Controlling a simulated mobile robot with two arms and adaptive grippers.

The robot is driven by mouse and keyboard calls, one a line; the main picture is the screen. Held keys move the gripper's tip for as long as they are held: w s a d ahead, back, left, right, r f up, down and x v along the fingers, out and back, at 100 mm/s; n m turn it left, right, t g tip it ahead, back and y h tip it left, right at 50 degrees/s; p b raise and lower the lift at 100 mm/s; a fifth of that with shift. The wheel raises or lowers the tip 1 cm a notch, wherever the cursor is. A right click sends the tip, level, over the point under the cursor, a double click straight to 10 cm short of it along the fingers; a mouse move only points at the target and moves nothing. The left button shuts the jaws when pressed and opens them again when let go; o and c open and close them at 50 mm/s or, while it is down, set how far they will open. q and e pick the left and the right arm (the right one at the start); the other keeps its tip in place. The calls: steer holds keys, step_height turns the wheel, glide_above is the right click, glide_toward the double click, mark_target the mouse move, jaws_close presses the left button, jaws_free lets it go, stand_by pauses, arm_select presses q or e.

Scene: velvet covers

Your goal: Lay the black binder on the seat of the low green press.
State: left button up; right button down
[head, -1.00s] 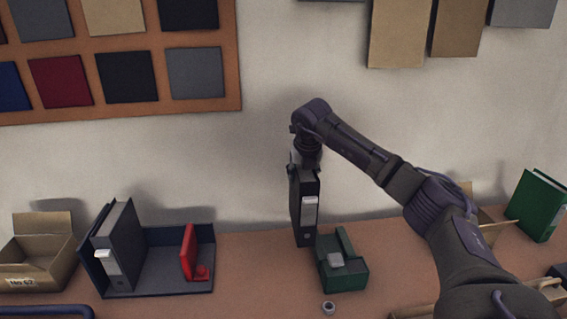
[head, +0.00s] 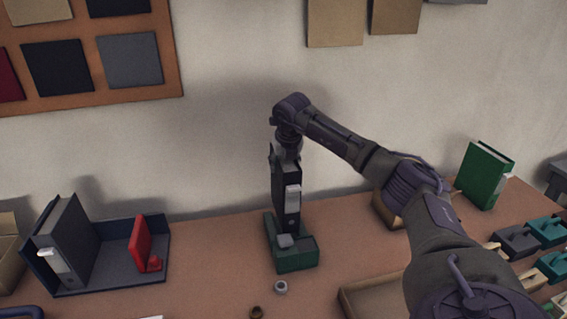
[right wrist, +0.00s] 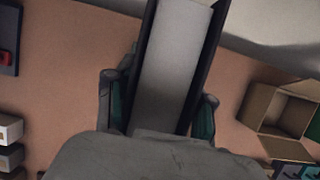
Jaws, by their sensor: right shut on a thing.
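The black binder (head: 287,196) hangs upright below my right gripper (head: 286,150), which is shut on its top end. In the right wrist view the binder (right wrist: 174,60) runs between the two fingers of the gripper (right wrist: 158,103), its pale page block facing the camera. The low green press (head: 296,261) stands on the table directly under the binder, with a small grey block at its front. The binder's lower end overlaps the press in the head view; I cannot tell whether it touches the seat. My left gripper is not in view.
A green binder (head: 484,175) stands at right. A grey ring (head: 280,287) and a brown ring (head: 257,312) lie in front of the press. Teal and grey blocks sit far right.

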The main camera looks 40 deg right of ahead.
mark_target(288, 162)
steer(key=shift+f+b, duration=1.75)
steer(key=shift+f, duration=1.2)
steer(key=shift+c, duration=1.6)
jaws_free()
steer(key=shift+a, duration=0.1)
steer(key=v, duration=1.2)
steer(key=shift+s+a+f, duration=0.1)
steer(key=shift+s, duration=0.05)
